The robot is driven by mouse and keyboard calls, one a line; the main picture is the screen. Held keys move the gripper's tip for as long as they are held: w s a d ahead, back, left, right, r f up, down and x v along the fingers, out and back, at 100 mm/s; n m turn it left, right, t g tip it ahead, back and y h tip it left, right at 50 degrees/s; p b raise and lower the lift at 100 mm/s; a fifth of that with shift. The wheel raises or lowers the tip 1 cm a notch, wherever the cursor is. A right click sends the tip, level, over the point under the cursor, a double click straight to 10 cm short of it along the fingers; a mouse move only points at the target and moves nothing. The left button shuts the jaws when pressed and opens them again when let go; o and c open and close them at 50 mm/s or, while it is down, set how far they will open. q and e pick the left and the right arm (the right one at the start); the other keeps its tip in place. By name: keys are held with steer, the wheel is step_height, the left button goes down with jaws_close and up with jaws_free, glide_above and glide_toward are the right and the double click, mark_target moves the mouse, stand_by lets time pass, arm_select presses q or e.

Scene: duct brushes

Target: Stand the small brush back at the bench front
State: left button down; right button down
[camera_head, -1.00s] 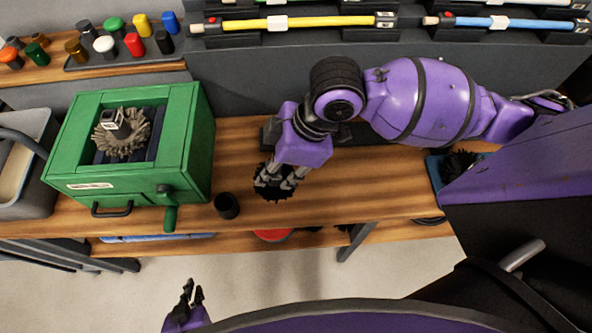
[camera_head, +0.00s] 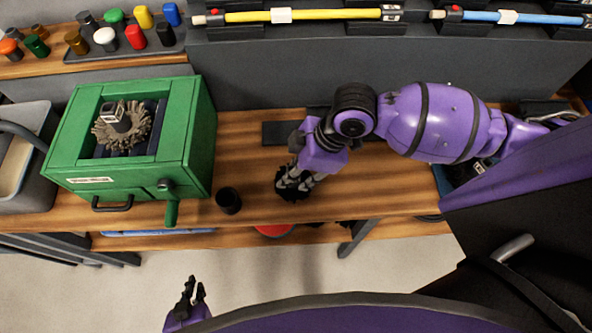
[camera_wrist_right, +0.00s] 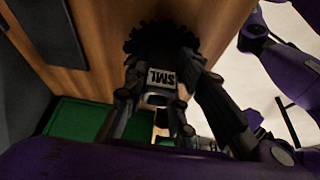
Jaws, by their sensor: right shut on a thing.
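The small brush (camera_wrist_right: 161,38) has dark, stiff bristles and a white label reading SML. In the right wrist view it sits between the fingers of my right gripper (camera_wrist_right: 160,95), bristles pointing away from the palm. In the head view my right gripper (camera_head: 297,180) is shut on it over the front part of the wooden bench (camera_head: 375,200). The fingers mostly hide the brush there; whether its bristles touch the wood I cannot tell. My left gripper (camera_head: 192,290) is empty and its fingers stand apart, low in front of the bench.
A green box (camera_head: 190,125) holding a brown round brush (camera_head: 120,128) stands left on the bench. A small dark cup (camera_head: 229,201) is between it and my right gripper. A dark flat plate (camera_head: 279,133) lies behind. A blue tray (camera_head: 442,180) is at the right.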

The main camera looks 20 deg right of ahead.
steer(key=c, duration=1.5)
jaws_free()
steer(key=shift+f, duration=0.15)
steer(key=shift+o, duration=0.2)
steer(key=shift+r, duration=0.25)
steer(key=v, duration=1.1)
steer(key=shift+r+p, duration=0.4)
steer(key=shift+p, duration=0.05)
